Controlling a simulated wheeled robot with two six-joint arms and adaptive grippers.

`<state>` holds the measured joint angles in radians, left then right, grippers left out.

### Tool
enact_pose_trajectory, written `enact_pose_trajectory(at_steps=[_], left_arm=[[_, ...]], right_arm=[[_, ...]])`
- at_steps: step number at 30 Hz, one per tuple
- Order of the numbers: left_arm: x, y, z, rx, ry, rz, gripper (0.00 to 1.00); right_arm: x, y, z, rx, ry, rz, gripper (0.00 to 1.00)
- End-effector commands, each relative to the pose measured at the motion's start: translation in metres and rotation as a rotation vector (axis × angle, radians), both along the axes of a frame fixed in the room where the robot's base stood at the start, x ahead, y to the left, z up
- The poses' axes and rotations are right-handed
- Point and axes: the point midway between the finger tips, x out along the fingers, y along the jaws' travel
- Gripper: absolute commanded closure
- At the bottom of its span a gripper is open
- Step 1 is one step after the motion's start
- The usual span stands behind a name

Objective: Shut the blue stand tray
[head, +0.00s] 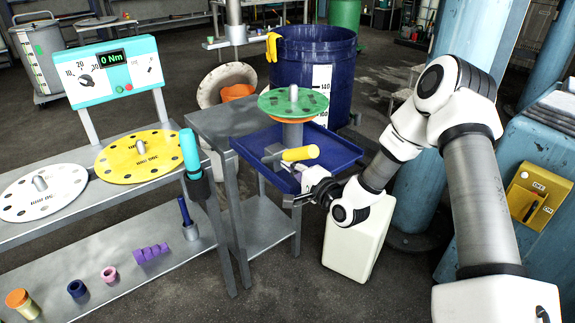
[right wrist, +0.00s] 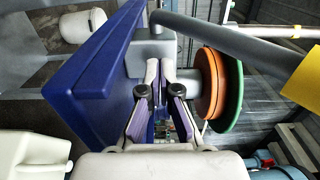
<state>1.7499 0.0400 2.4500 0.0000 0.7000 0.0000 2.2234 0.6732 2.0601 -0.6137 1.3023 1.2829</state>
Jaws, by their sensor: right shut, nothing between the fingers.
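The blue stand tray (head: 345,152) projects to the right of a grey metal stand (head: 235,118). Its blue wall (right wrist: 95,75) fills the left of the right wrist view. A grey column with a green holed disc (head: 292,101) over an orange disc rises at the tray. A yellow-handled lever (head: 300,153) lies over the tray. My right gripper (head: 292,200) is at the tray's near front edge, below the yellow handle. In the right wrist view its fingers (right wrist: 160,72) are shut and empty, close beside the tray wall; contact cannot be told. My left gripper is out of view.
A bench at left holds a yellow disc (head: 140,155), a white disc (head: 45,190) and a torque tester (head: 112,72). A teal-handled tool (head: 190,155) stands by the stand's left edge. A dark blue barrel (head: 300,60) is behind; a white canister (head: 352,240) stands below my right arm.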

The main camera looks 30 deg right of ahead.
Motion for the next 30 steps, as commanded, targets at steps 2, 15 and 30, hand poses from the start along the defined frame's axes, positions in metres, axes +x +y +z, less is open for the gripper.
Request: enact_pose_trajectory(at_steps=[2, 15, 30], left_arm=[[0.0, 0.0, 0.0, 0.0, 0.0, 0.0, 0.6], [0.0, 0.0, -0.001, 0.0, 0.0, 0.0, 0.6], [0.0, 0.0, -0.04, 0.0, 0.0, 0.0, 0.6]], right_arm=[[0.007, 0.001, 0.0, -0.001, 0.0, 0.001, 1.0], [0.011, 0.001, 0.0, 0.001, 0.001, 0.0, 1.0], [0.074, 0.007, -0.005, -0.004, -0.003, 0.002, 1.0]])
